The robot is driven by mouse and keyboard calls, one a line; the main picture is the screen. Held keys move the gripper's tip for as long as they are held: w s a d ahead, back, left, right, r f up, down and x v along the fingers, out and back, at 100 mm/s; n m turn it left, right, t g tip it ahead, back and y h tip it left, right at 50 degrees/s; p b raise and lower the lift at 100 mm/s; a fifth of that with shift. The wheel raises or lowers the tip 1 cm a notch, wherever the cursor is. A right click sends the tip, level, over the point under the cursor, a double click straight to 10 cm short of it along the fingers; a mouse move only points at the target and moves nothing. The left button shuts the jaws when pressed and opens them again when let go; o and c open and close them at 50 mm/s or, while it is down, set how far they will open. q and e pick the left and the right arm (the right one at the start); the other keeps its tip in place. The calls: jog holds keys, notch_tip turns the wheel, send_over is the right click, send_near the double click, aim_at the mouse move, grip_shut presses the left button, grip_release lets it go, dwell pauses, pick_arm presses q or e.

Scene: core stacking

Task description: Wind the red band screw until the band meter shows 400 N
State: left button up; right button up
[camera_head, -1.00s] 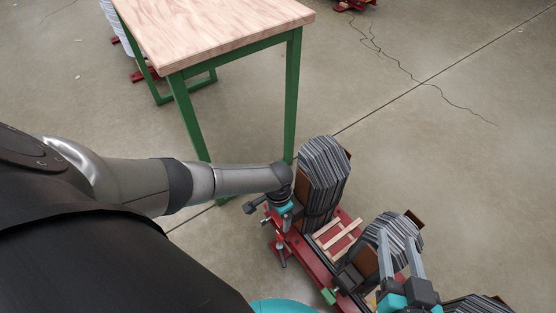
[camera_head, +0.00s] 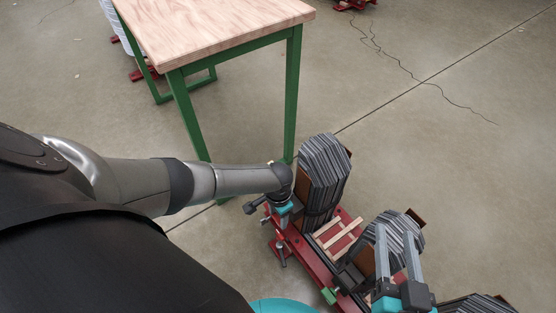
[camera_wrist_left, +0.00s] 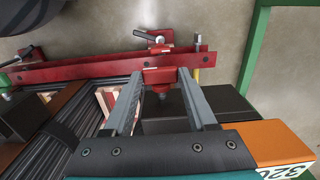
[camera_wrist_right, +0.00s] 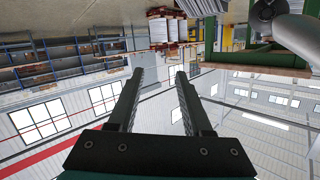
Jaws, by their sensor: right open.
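A red bracket (camera_wrist_left: 158,76) with a dark, short screw end (camera_wrist_left: 163,95) shows between the fingers of my left gripper (camera_wrist_left: 156,80) in the left wrist view. The fingers are apart, and I see no contact with the screw. In the head view my left gripper (camera_head: 283,210) is at the far end of the red frame (camera_head: 310,262), mostly hidden by its own arm. My right gripper (camera_head: 396,232) is over the near part of the frame, in front of a dark layered stack. It also shows open and empty in the right wrist view (camera_wrist_right: 160,75). I cannot identify the band meter.
Dark layered stacks (camera_head: 324,172) stand along the frame, with pale wooden slats (camera_head: 338,235) between them. A green-legged wooden table (camera_head: 215,30) stands behind. The floor at right is clear.

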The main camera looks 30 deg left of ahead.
pick_arm(q)
jog(key=c, duration=0.8)
jog(key=shift+s+d+r+y+p, duration=0.1)
jog(key=shift+d+y+p, duration=0.1)
jog(key=shift+y+p, duration=0.55)
jog(key=shift+s+d+t+y+p, duration=0.1)
jog(key=shift+d+t+y+p, duration=0.1)
jog(key=shift+t+y+p, duration=0.3)
jog(key=shift+y, duration=0.35)
jog(key=shift+s+d+f+t+y, duration=0.1)
jog(key=shift+d+f+t+y, duration=0.1)
jog(key=shift+f+t+y, duration=0.15)
jog(key=shift+y, duration=0.35)
jog(key=shift+d+t+y, duration=0.1)
jog(key=shift+t+y, duration=0.25)
jog(key=shift+y, duration=0.35)
jog(key=shift+b, duration=0.45)
pick_arm(e)
jog(key=shift+w+d+f+g+h, duration=0.1)
jog(key=shift+d+f+g+h, duration=0.65)
jog(key=shift+d+g, duration=0.45)
jog(key=shift+a, duration=0.15)
